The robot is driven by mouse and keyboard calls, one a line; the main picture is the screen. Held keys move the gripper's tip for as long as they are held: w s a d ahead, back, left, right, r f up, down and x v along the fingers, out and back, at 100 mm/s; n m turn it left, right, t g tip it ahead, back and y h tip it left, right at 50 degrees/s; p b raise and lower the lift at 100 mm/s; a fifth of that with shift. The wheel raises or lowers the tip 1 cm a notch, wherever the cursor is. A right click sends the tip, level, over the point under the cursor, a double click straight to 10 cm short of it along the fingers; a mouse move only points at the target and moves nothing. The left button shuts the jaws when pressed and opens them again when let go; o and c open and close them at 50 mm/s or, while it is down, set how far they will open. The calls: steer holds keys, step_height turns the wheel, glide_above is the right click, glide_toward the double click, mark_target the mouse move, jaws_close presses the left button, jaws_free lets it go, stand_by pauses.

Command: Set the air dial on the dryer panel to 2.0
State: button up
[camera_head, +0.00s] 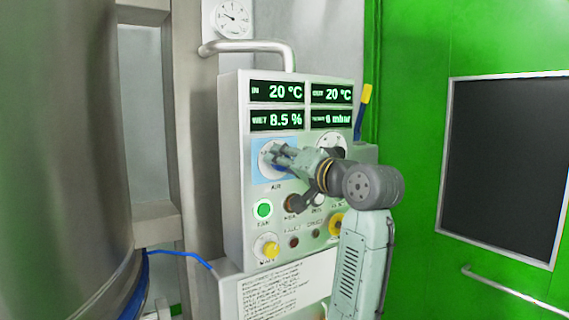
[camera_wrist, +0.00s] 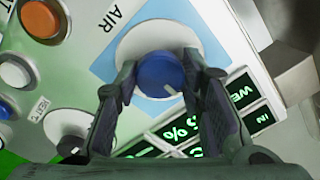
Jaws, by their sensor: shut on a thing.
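The dryer panel (camera_head: 233,165) is a pale box with green displays and several knobs and buttons. The air dial (camera_wrist: 160,74) is a blue knob with a white pointer line, on a white disc with a blue backing, beside the label AIR. In the head view the dial's disc (camera_head: 266,160) shows at the panel's upper left, with its knob mostly hidden by my gripper. My gripper (camera_head: 278,155) reaches in from the right. In the wrist view its two fingers (camera_wrist: 158,82) are shut on the blue knob, one on each side. The scale numbers are not readable.
Displays (camera_head: 277,91) read 20 °C, 20 °C, 8.5 % and 6 mbar. A second dial (camera_head: 331,139) is right of the air dial, partly behind my arm. A steel vessel (camera_head: 60,180) stands left.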

stand_by(0.5)
steer(key=o, duration=1.1)
steer(key=shift+o, duration=0.2)
steer(key=v, duration=1.2)
steer(key=shift+s, duration=0.1)
